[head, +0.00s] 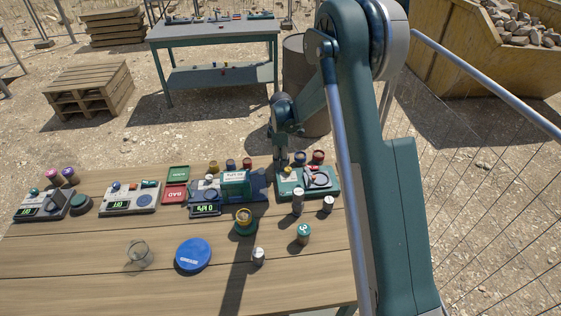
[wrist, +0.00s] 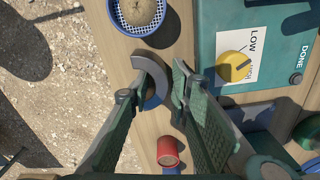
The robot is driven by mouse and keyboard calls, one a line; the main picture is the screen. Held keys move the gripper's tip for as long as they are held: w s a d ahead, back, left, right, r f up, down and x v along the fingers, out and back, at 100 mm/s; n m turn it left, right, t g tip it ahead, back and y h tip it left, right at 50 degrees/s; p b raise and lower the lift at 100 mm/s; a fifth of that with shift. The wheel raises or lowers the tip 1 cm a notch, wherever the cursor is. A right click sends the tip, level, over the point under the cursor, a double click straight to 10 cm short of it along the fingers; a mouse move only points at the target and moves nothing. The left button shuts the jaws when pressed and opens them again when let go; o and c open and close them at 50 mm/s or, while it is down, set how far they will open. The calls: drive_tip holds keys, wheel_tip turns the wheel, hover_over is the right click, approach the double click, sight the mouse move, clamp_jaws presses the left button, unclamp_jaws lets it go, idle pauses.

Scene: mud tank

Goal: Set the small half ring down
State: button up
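The small half ring (wrist: 159,70) is a grey arc with some blue at its lower end. In the wrist view it shows at my gripper's fingertips, near the back edge of the wooden table (head: 140,231). My gripper (wrist: 163,88) points down, with one finger at the inner side of the arc and the other at its outer side. The fingers hide part of the arc. I cannot tell whether they press on it or whether it touches the table. In the head view my gripper (head: 282,160) is at the table's back edge; the half ring cannot be made out there.
A blue-rimmed mesh bowl (wrist: 117,22) with a brown lump and a red cup (wrist: 168,152) stand close by. A green device with a yellow knob (wrist: 234,66) is beside them. Other instruments line the table's back; bare ground lies beyond its edge.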

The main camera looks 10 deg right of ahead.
drive_tip(key=shift+o, duration=0.5)
drive_tip(key=shift+r, duration=0.2)
wheel_tip(320, 180, up, 12)
drive_tip(key=shift+p, duration=0.3)
drive_tip(key=shift+r, duration=0.1)
idle(0.8)
